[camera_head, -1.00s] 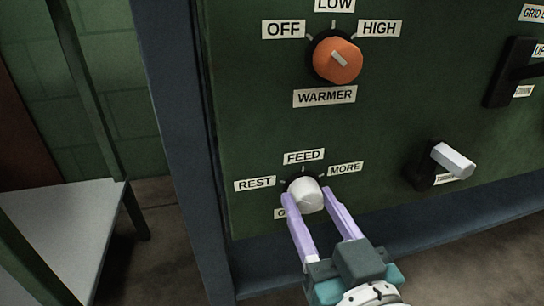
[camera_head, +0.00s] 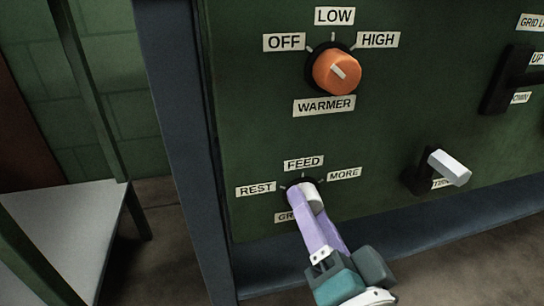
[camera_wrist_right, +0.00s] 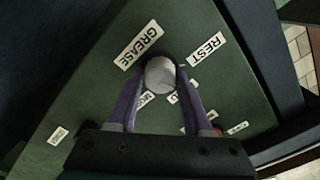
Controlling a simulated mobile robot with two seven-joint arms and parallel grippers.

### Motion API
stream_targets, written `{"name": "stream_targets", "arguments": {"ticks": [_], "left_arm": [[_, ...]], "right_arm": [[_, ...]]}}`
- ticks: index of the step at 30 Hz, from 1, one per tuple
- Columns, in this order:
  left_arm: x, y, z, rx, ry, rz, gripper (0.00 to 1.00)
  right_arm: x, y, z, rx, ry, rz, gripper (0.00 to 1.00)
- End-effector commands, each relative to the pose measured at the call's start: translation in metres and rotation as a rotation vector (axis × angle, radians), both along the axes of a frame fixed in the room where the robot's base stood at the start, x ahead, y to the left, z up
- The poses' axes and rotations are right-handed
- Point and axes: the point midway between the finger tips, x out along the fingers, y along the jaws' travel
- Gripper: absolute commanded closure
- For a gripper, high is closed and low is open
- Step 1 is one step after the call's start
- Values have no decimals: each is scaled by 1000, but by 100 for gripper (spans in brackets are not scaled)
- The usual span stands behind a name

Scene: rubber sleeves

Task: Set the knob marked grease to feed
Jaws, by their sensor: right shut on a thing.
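The white grease knob (camera_head: 313,197) sits low on the green panel, with labels REST (camera_head: 255,190), FEED (camera_head: 303,163) and MORE (camera_head: 344,173) around it. The GREASE label (camera_head: 285,217) below it is partly hidden by my fingers. My right gripper (camera_head: 308,194) is shut on the knob, its purple fingers nearly in line in the head view and hiding part of it. In the right wrist view the knob (camera_wrist_right: 160,73) lies between the two fingertips. I cannot see a pointer mark on the knob, so its setting is unclear. My left gripper is not in view.
An orange WARMER knob (camera_head: 337,71) is above on the same panel. A white-handled lever switch (camera_head: 449,167) stands out to the right, and a black switch (camera_head: 507,76) is at the upper right. A grey-topped table (camera_head: 65,225) is at the left.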

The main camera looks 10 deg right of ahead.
Motion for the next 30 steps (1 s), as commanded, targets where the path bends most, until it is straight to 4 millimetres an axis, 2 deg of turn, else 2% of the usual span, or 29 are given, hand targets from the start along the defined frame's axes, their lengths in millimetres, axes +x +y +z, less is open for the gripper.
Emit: {"name": "stream_targets", "arguments": {"ticks": [12, 28, 29, 30], "left_arm": [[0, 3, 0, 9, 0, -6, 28], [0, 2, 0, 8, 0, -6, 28], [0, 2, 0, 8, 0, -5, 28], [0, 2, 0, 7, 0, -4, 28]], "right_arm": [[0, 0, -1, 180, 9, 2, 100], [0, 0, -1, 203, 10, 2, 100], [0, 0, -1, 203, 10, 2, 49], [0, 0, -1, 203, 10, 2, 44]]}}
